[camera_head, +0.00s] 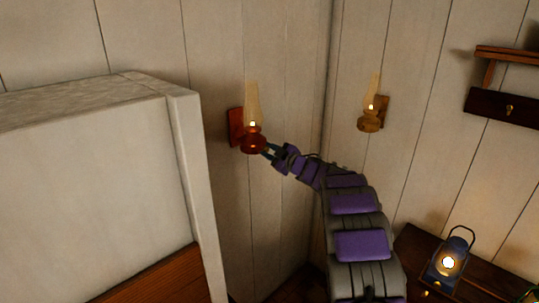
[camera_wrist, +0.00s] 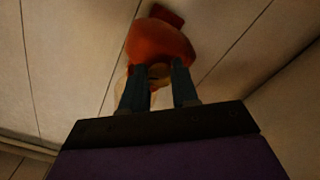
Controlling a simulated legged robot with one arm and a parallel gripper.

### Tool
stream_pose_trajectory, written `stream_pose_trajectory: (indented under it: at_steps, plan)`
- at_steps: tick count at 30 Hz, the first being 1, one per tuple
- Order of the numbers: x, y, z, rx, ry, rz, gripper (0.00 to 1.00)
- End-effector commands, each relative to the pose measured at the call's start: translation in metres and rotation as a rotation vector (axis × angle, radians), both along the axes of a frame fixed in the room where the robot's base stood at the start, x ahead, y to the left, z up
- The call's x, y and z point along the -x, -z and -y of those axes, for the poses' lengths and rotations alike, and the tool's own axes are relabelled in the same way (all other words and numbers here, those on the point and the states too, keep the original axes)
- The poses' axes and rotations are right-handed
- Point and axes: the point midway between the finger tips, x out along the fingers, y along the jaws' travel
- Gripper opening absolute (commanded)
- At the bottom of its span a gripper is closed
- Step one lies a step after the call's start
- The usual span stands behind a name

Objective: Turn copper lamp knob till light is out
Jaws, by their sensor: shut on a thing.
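The copper lamp (camera_head: 253,141) is a reddish wall lamp with a tall glass chimney (camera_head: 252,100), left of the room corner. A small bright flame shows at the base of its chimney. My gripper (camera_head: 268,151) reaches it from the lower right. In the wrist view, the lamp's orange-red body (camera_wrist: 160,43) is just past my gripper (camera_wrist: 160,72). The two fingers are shut on the small brownish knob (camera_wrist: 159,70), which is partly hidden between them.
A second, brass-coloured lamp (camera_head: 370,118) is lit on the wall to the right. A blue lantern (camera_head: 447,266) glows on a wooden surface (camera_head: 489,277) at lower right. A wooden shelf (camera_head: 508,54) hangs at upper right. A large pale panel (camera_head: 90,180) stands at left.

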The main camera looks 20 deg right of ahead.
Motion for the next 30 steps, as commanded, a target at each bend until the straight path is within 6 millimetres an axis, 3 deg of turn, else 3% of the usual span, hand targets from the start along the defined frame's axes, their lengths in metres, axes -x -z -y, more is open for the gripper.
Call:
stream_pose_trajectory:
  at_steps: [30]
  plan:
    - [-0.0001, 0.0054, 0.0004, 0.908, -0.001, 0.328, 0.00]
